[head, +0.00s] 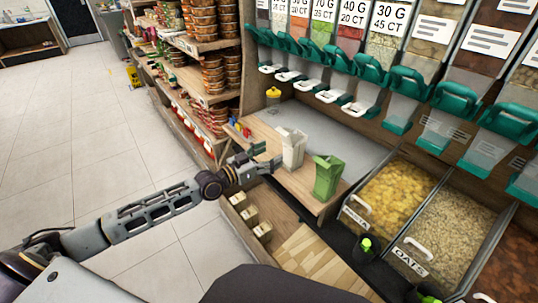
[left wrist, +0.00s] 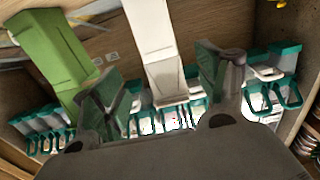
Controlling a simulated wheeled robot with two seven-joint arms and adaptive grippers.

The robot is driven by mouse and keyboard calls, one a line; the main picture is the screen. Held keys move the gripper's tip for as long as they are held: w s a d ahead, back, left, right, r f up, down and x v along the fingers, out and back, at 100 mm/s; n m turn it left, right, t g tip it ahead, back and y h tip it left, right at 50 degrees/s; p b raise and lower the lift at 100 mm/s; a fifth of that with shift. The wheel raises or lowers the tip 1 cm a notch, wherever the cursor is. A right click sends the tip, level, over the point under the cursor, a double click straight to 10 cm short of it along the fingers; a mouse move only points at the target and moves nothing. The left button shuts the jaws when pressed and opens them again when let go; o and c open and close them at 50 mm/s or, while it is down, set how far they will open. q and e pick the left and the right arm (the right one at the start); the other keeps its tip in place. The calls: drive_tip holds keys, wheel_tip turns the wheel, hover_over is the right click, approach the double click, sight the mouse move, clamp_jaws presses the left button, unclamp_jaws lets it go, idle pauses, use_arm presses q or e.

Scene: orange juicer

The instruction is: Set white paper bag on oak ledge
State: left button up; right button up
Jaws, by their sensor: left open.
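The white paper bag (head: 292,147) stands upright, apparently on the oak ledge (head: 300,186) below the dispensers. My left gripper (head: 266,157) is open at the bag's left side, with its fingers pointing toward it. In the left wrist view the white bag (left wrist: 154,42) shows between and beyond the two spread fingers of the left gripper (left wrist: 162,66). I cannot tell whether the fingers touch it. A green bag (head: 327,177) stands to the right of the white one; it also shows in the left wrist view (left wrist: 48,50). My right gripper is not in view.
Dispensers with teal handles (head: 408,84) hang above the ledge. Bins of oats (head: 455,228) and yellow food (head: 395,193) lie to the right. Shelves of jars (head: 212,80) stand behind. A lower wooden surface (head: 312,255) is clear. Open tiled floor (head: 60,130) lies left.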

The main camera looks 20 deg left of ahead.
use_arm(q)
drive_tip(key=s+d+f+g, duration=0.1)
drive_tip(key=f, duration=0.2)
drive_tip(key=s+d+f+g+y, duration=0.1)
drive_tip(key=s+d+f, duration=0.1)
drive_tip(key=f, duration=0.2)
drive_tip(key=s+d+f+g, duration=0.1)
drive_tip(key=f, duration=0.3)
drive_tip(key=shift+s+d+f, duration=0.15)
drive_tip(key=shift+d, duration=0.1)
drive_tip(key=s+f+n+g+y, duration=0.1)
drive_tip(key=s+f+g+y, duration=0.2)
drive_tip(key=s+f, duration=0.6)
drive_tip(key=s+f+n+g+y, duration=0.2)
drive_tip(key=s+f+g+y, duration=0.3)
drive_tip(key=f, duration=0.6)
drive_tip(key=s+a+f+g, duration=0.1)
drive_tip(key=s+f, duration=0.2)
drive_tip(key=s, duration=0.3)
drive_tip(key=s+a+f+n+g, duration=0.1)
drive_tip(key=s+f, duration=0.1)
drive_tip(key=s, duration=0.5)
drive_tip(key=shift+a+f, duration=0.35)
drive_tip(key=shift+f, duration=0.05)
